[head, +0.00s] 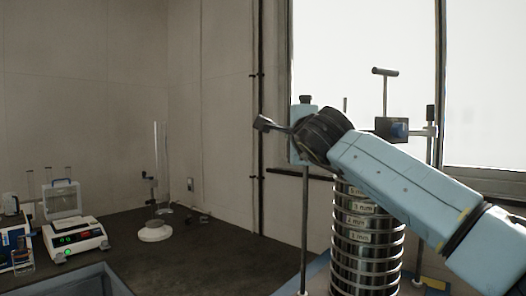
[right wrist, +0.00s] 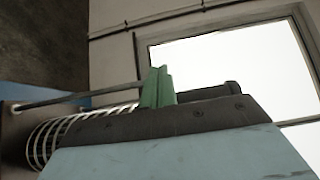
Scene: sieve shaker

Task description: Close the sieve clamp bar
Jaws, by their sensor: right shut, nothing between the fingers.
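The sieve stack (head: 366,235) stands upright at the right of the head view, metal rings with white labels, its top hidden behind my right arm. My right gripper's green fingers (right wrist: 157,88) are shut and empty in the right wrist view. A dark rod (right wrist: 80,97) runs from the left towards them; I cannot tell whether they touch. My left gripper is not in view.
A T-handle (head: 385,85) rises behind my arm.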

